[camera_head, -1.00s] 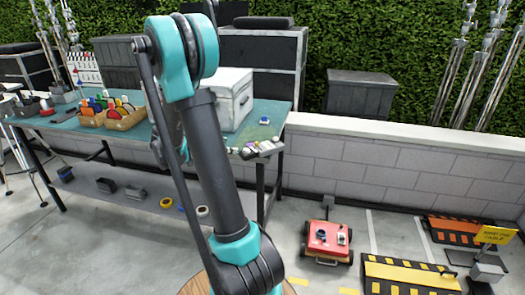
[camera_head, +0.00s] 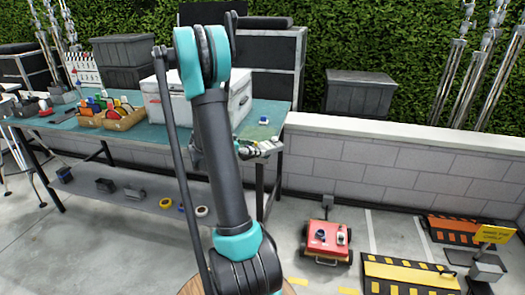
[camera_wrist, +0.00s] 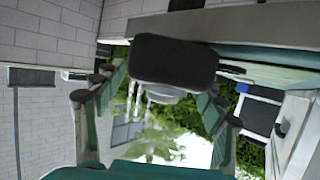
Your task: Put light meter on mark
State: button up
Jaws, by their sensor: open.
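In the wrist view my gripper (camera_wrist: 160,95) is open, its two jointed fingers spread to either side. A dark rounded block (camera_wrist: 175,60) with a grey part below it shows between the fingers, by the table edge; it may be the light meter, but I cannot tell for sure. No contact with the fingers is clear. In the head view my arm hides most of the gripper, near the front of the green table (camera_head: 150,150). Small items (camera_head: 262,147) lie at the table's right front corner. I cannot pick out the mark with certainty.
A white case (camera_head: 240,95) and boxes of coloured items (camera_head: 125,120) stand on the table. A red cart (camera_head: 328,240) with small things on it stands on the floor at right, beside a yellow-black ramp (camera_head: 410,272). A low block wall (camera_head: 400,170) runs behind.

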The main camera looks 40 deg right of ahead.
aim_at(259, 148)
jog(key=x, duration=0.3)
jog(key=shift+d+f, duration=0.15)
jog(key=shift+d, duration=0.15)
jog(key=shift+c, duration=0.4)
jog(key=c, duration=1.1)
jog(key=shift+c, duration=0.3)
